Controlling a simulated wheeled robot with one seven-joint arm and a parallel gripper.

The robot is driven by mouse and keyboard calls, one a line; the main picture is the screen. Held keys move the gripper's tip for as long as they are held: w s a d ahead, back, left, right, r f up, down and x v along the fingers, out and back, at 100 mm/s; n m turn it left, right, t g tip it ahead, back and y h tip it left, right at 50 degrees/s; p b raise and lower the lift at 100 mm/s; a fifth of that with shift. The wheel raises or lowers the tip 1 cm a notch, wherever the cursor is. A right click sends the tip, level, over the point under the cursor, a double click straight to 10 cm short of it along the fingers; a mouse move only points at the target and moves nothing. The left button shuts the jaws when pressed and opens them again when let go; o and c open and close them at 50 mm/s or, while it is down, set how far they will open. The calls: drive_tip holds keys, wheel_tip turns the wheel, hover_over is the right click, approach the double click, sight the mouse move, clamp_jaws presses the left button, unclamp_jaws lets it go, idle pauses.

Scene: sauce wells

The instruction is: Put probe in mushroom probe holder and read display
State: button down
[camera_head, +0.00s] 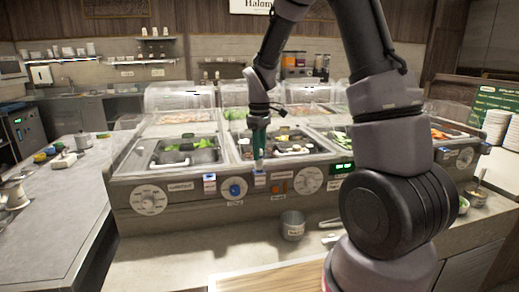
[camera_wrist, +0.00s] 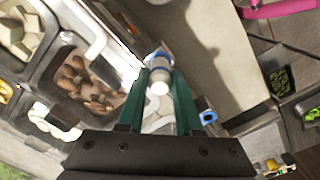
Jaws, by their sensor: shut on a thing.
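My gripper (camera_head: 259,152) hangs over the front edge of the middle well and points down. In the wrist view its green fingers (camera_wrist: 160,84) are shut on the probe (camera_wrist: 159,88), a pale cylinder with a white end. In the head view the probe is small and mostly hidden by the fingers. A blue-and-white holder (camera_head: 259,180) is on the counter front just below my gripper; I cannot tell whether the probe touches it. Brown mushrooms (camera_wrist: 84,85) lie in a well left of the fingers. A green lit display (camera_head: 342,168) is on the front panel.
Another blue-and-white holder (camera_head: 209,183) is further left on the panel. Dials (camera_head: 149,200) and a blue knob (camera_head: 234,188) line the front. A metal pot (camera_head: 293,225) stands on the lower shelf. A grey worktop (camera_head: 60,205) is at left.

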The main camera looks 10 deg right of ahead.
drive_tip(key=shift+f, duration=0.1)
idle(0.3)
drive_tip(key=c, duration=0.5)
unclamp_jaws()
wheel_tip(320, 180, up, 10)
drive_tip(key=shift+f, duration=0.2)
drive_tip(key=shift+r, duration=0.6)
idle(0.5)
